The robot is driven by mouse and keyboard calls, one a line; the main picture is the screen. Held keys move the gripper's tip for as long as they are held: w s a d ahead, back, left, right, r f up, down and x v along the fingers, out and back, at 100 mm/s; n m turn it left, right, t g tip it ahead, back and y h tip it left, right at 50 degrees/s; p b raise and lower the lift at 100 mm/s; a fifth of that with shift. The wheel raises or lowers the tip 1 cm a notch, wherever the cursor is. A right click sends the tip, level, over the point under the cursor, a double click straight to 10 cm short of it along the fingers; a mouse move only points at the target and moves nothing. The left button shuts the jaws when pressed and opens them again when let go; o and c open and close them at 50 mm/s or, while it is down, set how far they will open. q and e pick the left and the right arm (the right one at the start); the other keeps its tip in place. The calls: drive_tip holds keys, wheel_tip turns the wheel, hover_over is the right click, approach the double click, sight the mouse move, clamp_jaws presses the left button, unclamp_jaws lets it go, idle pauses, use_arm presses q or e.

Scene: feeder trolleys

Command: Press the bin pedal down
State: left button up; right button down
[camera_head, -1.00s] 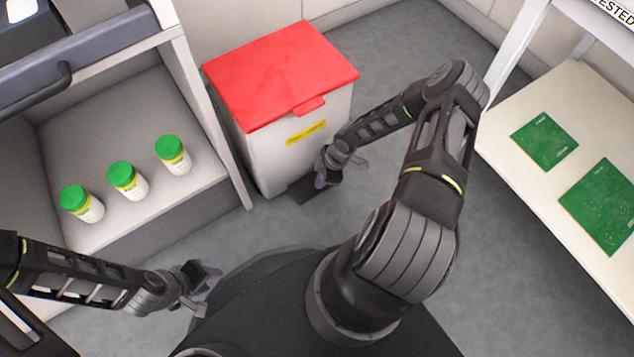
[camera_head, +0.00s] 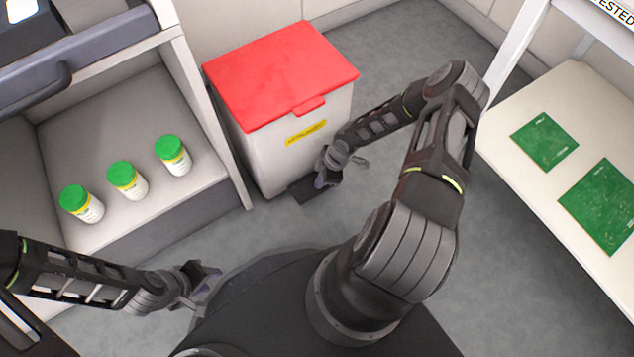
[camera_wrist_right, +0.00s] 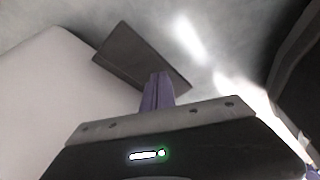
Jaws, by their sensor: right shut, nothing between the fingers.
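The white bin (camera_head: 272,158) with a closed red lid (camera_head: 280,75) stands in the middle of the head view. Its dark pedal (camera_head: 301,192) sticks out low at the front; it also shows as a dark plate in the right wrist view (camera_wrist_right: 128,58). My right gripper (camera_head: 322,181) is shut and empty, pointing down just over the pedal. Its fingers (camera_wrist_right: 157,90) overlap the pedal's edge in the right wrist view; I cannot tell whether they touch it. My left gripper (camera_head: 212,278) is low at the left, away from the bin, and looks open and empty.
A shelf (camera_head: 150,215) left of the bin holds three green-capped bottles (camera_head: 126,180). A pale table (camera_head: 520,100) at the right carries green boards (camera_head: 545,141). Grey floor (camera_head: 400,60) is clear behind my right arm.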

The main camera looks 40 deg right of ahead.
drive_tip(key=shift+f+b, duration=2.2)
drive_tip(key=shift+f, duration=0.15)
wheel_tip(320, 180, up, 10)
drive_tip(key=p, duration=0.7)
drive_tip(key=shift+r, duration=0.1)
drive_tip(key=shift+a, duration=0.1)
idle(0.6)
